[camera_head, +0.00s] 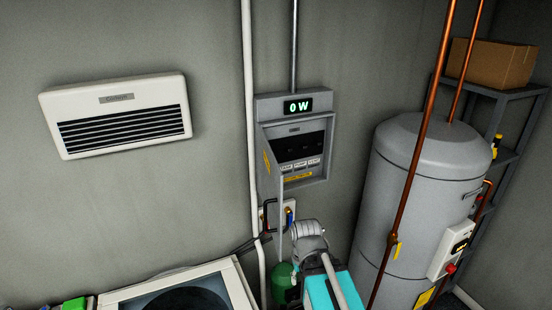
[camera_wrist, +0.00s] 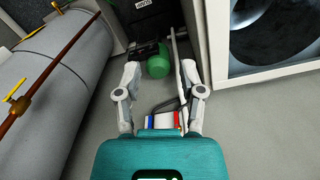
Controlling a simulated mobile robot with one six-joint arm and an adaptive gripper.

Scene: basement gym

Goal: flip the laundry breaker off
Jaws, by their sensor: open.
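A grey breaker panel (camera_head: 318,98) hangs on the wall in the head view, with a green "0 W" display (camera_head: 298,106) at its top. Its dark recess holds black switches above a row of small white labels (camera_head: 300,164). The label text is too small to read, so I cannot tell the laundry breaker or the switch positions. My gripper (camera_wrist: 160,68) is open and empty in the wrist view, its two fingers apart, pointing down past a green rounded object (camera_wrist: 158,62). The breaker panel is not recognisable in the wrist view. My arm shows below the panel in the head view.
A grey tank (camera_head: 410,200) with copper pipes (camera_head: 408,185) stands right of the panel. A white pipe (camera_head: 250,120) runs down its left side. A white-framed appliance (camera_head: 240,285) is at lower left; a shelf (camera_head: 510,92) with a cardboard box (camera_head: 492,62) stands far right.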

